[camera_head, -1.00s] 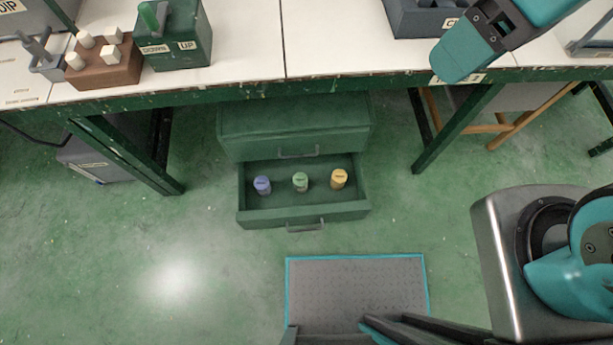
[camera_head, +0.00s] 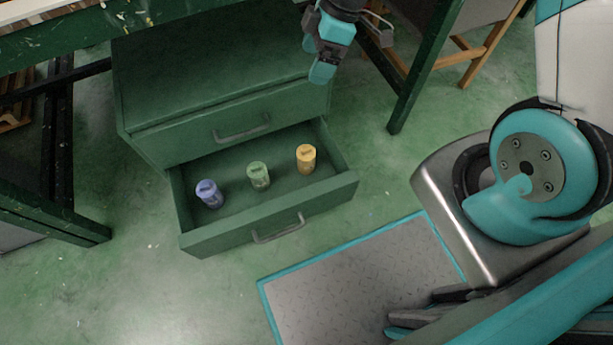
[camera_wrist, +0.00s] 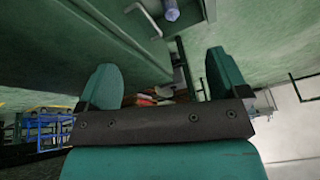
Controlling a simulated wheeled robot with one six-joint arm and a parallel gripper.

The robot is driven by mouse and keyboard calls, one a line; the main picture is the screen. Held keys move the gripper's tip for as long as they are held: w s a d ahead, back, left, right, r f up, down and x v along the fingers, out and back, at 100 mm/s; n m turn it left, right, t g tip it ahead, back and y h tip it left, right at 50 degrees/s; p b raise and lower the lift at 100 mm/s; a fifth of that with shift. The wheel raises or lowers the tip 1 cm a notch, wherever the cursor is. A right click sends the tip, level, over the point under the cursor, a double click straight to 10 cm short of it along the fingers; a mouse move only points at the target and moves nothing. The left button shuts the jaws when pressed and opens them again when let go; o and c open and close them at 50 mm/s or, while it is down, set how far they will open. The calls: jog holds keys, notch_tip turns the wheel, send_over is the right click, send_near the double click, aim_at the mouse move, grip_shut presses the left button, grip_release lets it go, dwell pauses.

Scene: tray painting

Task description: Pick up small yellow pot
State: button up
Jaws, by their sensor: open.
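The small yellow pot (camera_head: 306,158) stands upright in the open lower drawer (camera_head: 220,241) of a green cabinet, at the right of a row of three pots. My gripper (camera_head: 316,62) is above and behind it in the head view, over the right end of the cabinet, apart from the pot. In the wrist view my gripper (camera_wrist: 164,85) has its two teal fingers spread with nothing held between them. The yellow pot cannot be made out in the wrist view.
A green pot (camera_head: 258,176) stands in the middle of the drawer and a blue-purple pot (camera_head: 209,194) at its left; a bluish pot (camera_wrist: 171,10) shows in the wrist view. The upper drawer (camera_head: 190,141) is shut. Green table legs (camera_head: 425,70) flank the cabinet.

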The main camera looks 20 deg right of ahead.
aim_at(307, 148)
jog(key=f+n+b, duration=0.1)
jog(key=f+b, duration=0.4)
jog(key=f, duration=0.6)
jog(key=w+f+n+b, duration=0.1)
jog(key=f+b, duration=0.4)
jog(key=f, duration=0.6)
jog(key=w+f+n+b, duration=0.1)
jog(key=f+b, duration=0.4)
jog(key=f, duration=0.6)
jog(key=shift+d+f, duration=0.2)
jog(key=shift+f, duration=0.05)
jog(key=shift+a+f+b, duration=0.35)
jog(key=shift+f+b, duration=0.1)
jog(key=shift+f, duration=0.15)
jog(key=b+x, duration=0.4)
jog(key=x, duration=0.1)
jog(key=shift+w+d+f, duration=0.1)
jog(key=shift+w+d, duration=0.15)
jog(key=shift+w, duration=0.05)
jog(key=c, duration=0.7)
